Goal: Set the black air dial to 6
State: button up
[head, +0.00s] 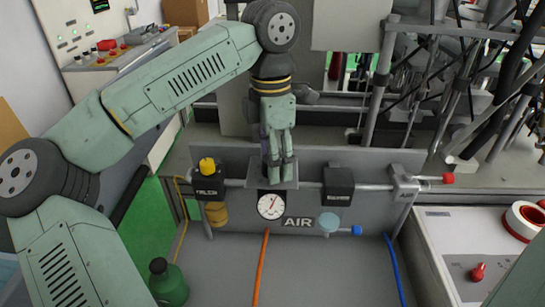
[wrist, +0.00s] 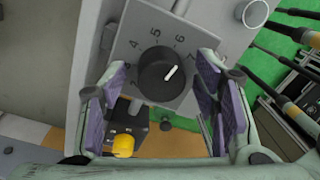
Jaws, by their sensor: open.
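The black air dial (wrist: 158,66) sits on a grey square plate (wrist: 193,100) with numbers around it, in the wrist view. Its white pointer is angled to the upper right, toward the side with 6 and 7; I cannot tell the exact number. My gripper (wrist: 162,74) is open, with one purple-padded finger on each side of the dial and gaps between. In the head view my gripper (head: 276,178) points down over the plate, above the round gauge (head: 271,205) and the AIR label (head: 298,222). There the fingers hide the dial.
A yellow knob (head: 207,165) on a black block stands left of the gripper. Another black block (head: 338,186) is to the right, with a red-tipped pipe end (head: 448,178) beyond. Orange and blue hoses run below. A green bottle (head: 168,283) stands at the lower left.

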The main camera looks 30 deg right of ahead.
notch_tip(320, 180, up, 12)
jog(key=shift+w, duration=0.3)
jog(key=shift+d, duration=0.1)
dwell(0.6)
